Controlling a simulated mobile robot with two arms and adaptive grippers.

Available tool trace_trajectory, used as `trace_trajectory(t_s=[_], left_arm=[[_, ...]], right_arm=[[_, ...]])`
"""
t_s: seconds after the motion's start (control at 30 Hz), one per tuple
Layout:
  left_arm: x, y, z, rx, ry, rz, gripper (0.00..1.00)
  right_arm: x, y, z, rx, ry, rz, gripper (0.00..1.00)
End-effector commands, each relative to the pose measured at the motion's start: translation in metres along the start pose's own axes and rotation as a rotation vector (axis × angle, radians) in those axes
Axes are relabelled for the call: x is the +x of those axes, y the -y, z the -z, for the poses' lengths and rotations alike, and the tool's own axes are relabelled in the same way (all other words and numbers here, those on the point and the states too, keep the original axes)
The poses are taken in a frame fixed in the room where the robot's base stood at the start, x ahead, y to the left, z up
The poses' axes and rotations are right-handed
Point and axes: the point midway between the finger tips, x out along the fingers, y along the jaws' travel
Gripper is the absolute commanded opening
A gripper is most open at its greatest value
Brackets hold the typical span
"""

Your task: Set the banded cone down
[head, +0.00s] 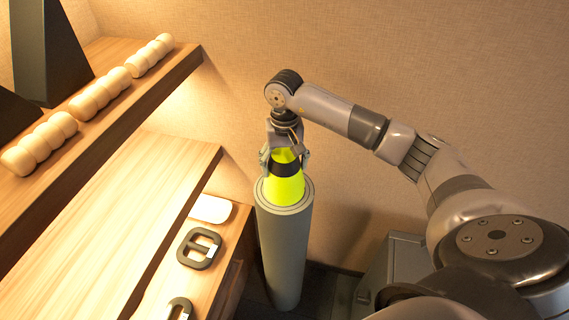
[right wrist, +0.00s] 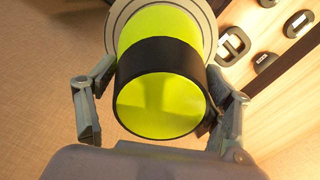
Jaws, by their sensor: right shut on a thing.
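The banded cone (head: 284,188) is bright yellow-green with a black band. It stands upright at the top of a tall grey cylindrical pedestal (head: 283,245); whether its base fully rests on the top I cannot tell. My right gripper (head: 284,165) is above the pedestal and shut on the cone from above, a finger on each side at the black band. In the right wrist view the cone (right wrist: 158,105) fills the space between the fingers, with the pedestal's ringed top (right wrist: 206,22) behind it. My left gripper is not in view.
A wooden shelf (head: 140,190) stands left of the pedestal, with beaded wooden pieces (head: 100,92) on its upper board. Black buckle-shaped objects (head: 199,249) and a white rounded piece (head: 210,209) lie on a lower board near the pedestal. A grey box (head: 405,258) is at right.

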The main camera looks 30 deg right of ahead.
Motion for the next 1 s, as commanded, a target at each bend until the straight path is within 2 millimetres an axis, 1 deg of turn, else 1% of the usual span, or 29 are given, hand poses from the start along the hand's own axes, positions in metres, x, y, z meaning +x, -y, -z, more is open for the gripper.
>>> trace_trajectory(t_s=[0.07,0.1,0.4,0.77,0.87,0.97,1.0], left_arm=[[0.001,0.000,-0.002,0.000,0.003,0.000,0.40],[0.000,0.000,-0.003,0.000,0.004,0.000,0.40],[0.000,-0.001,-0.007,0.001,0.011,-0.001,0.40],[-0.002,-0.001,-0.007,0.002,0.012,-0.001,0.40],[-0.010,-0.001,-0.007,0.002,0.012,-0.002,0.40],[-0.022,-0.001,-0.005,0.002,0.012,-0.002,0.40],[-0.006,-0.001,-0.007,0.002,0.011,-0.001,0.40]], right_arm=[[0.000,0.000,0.000,0.000,-0.001,0.000,0.46],[0.000,0.000,0.000,0.000,0.000,0.000,0.75],[0.000,0.000,0.000,0.000,0.000,0.000,0.95],[-0.002,0.000,0.000,0.000,0.000,0.000,0.95],[-0.009,0.000,0.000,0.000,0.000,0.000,0.95],[-0.019,0.000,0.000,0.000,0.000,-0.001,0.95],[-0.022,0.001,0.002,0.000,-0.007,0.003,0.95]])
